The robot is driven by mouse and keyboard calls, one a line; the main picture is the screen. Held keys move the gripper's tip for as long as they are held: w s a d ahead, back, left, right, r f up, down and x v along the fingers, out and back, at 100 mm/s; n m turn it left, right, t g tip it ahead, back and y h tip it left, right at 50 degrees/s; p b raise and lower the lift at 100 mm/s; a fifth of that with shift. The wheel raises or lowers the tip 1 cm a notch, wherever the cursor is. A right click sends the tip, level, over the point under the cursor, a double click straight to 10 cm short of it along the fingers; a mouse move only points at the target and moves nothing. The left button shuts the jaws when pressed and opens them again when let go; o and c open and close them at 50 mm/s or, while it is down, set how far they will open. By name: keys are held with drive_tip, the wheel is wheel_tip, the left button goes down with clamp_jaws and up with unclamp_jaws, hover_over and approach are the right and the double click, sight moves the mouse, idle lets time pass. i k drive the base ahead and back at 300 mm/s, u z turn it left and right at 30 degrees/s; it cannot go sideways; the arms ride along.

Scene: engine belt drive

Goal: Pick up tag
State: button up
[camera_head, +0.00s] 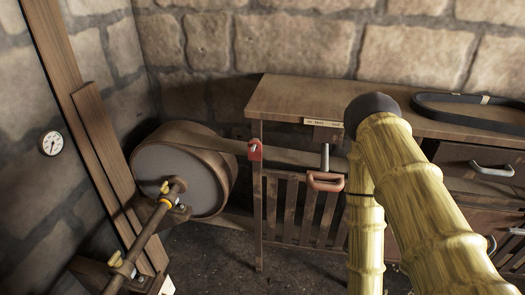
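I cannot tell for certain which thing is the tag. A small red piece (255,150) with a pale mark is at the left front corner post of the workbench. A narrow pale label (321,122) with dark marks, too small to read, is on the bench's front edge. My arm, in a yellow segmented cover with a dark joint cap, fills the right of the view and hides part of the bench. My gripper is not visible, so its state and what it is near do not show.
The wooden workbench (290,97) stands against the stone wall, with a black belt (465,108) on top. An orange-red handle (325,182) sits at the slatted gate (290,205). A large drum (180,172) and a shaft with a yellow collar (165,187) are at left. Dark floor lies between.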

sight(257, 156)
drive_tip(key=u, duration=1.2)
drive_tip(key=k, duration=0.45)
